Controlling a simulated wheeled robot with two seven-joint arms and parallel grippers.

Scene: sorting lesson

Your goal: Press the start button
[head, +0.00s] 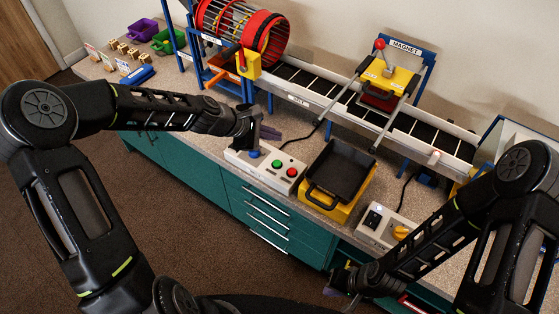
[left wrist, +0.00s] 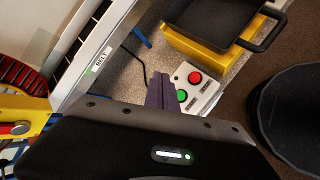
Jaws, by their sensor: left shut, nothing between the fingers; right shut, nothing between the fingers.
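A pale control box (head: 264,176) sits near the counter's front edge in the head view. It carries a green button (head: 276,164), a red button (head: 292,172) and a blue one (head: 254,154). The button labels are too small to read. My left gripper (head: 270,134) is shut and empty, over the box's left part. In the left wrist view, its purple fingers (left wrist: 160,92) appear just left of the green button (left wrist: 182,96), partly hiding the box; contact cannot be told. The red button (left wrist: 195,77) is clear. My right gripper (head: 345,284) is shut and empty, low in front of the counter.
A black pan on a yellow base (head: 336,178) stands right of the box. Behind is a conveyor belt (head: 318,88) with a yellow magnet unit (head: 388,78) and a red drum (head: 262,38). A second control box (head: 385,228) stands at right.

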